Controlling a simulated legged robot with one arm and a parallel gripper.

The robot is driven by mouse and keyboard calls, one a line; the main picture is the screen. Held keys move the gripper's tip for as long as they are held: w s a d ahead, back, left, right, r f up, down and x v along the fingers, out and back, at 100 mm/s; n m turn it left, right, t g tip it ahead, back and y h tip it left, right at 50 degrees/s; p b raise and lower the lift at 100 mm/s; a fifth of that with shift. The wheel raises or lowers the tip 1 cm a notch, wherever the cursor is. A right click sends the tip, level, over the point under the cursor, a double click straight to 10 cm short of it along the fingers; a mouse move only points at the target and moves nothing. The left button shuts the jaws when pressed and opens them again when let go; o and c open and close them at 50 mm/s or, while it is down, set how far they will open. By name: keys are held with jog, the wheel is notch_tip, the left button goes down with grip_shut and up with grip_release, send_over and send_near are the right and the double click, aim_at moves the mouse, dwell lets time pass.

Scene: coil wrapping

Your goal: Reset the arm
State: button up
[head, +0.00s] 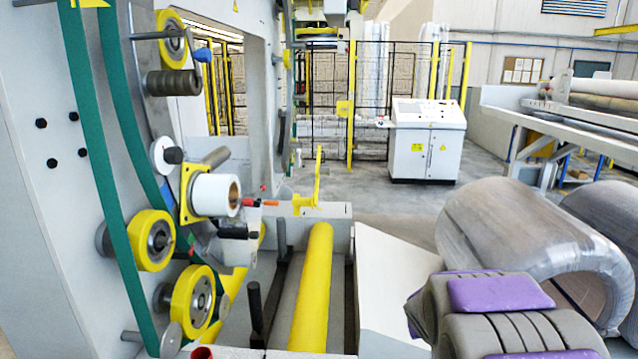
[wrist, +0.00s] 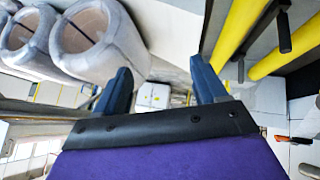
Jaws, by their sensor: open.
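My gripper (wrist: 160,66) shows in the wrist view, its two dark blue fingers spread wide apart with nothing between them. The wrist view is upside down. Part of my arm (head: 500,293), grey with purple pads, shows at the lower right of the head view; my fingers cannot be made out there. The wrapping machine (head: 40,190) stands at the left of the head view, with green belts, yellow wheels and a white roll (head: 212,195) on a yellow bracket. My gripper is apart from all of these.
Wrapped coils (head: 530,235) lie close beside my arm at the right, and also show in the wrist view (wrist: 85,28). A yellow roller (head: 312,285) lies in front of the machine. A white control cabinet (head: 425,145) and a black fence stand behind. Grey floor is open around the cabinet.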

jog(key=s+a+g+y, duration=0.1)
jog(key=s+a+g, duration=0.2)
jog(key=s, duration=1)
jog(key=s+a+r+g+y, duration=0.1)
jog(key=s+a+g, duration=0.2)
jog(key=s, duration=1)
jog(key=s+a+r+g+y, duration=0.1)
jog(key=s+a, duration=0.4)
jog(key=s, duration=0.9)
jog(key=shift+a+g+y, duration=0.25)
jog(key=shift+g+y, duration=0.05)
jog(key=shift+g, duration=0.6)
